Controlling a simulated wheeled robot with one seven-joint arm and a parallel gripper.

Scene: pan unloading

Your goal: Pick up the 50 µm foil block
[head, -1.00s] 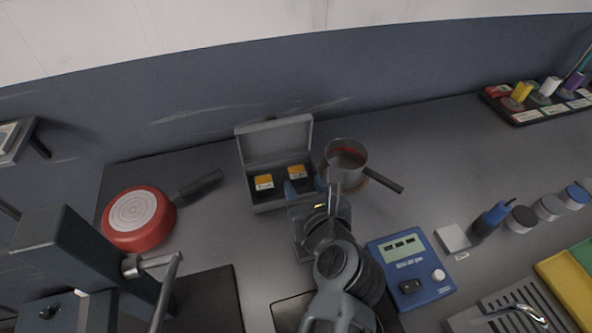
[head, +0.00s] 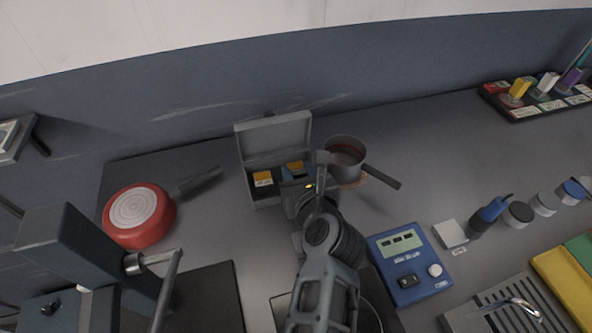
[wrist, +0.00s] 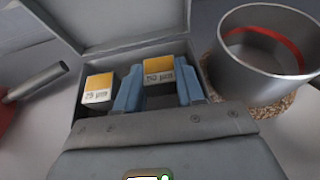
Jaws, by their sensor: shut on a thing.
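The 50 µm foil block (wrist: 159,76) is yellow on top with a pale labelled face; it sits in the right part of the open grey case (head: 275,130). My gripper (wrist: 160,92) is shut on this block, with one blue finger at each side of it. In the head view the block (head: 295,166) shows just behind my gripper (head: 297,179). A matching block marked 25 µm (wrist: 98,88) stands to its left in the case, apart from my fingers. The lower part of the held block is partly hidden by my gripper.
A grey saucepan (head: 346,170) with red inside stands on a cork mat close to the case's right. A red pan (head: 138,217) lies to the left. A blue meter (head: 409,268) is at the front right. Bench behind the saucepan is clear.

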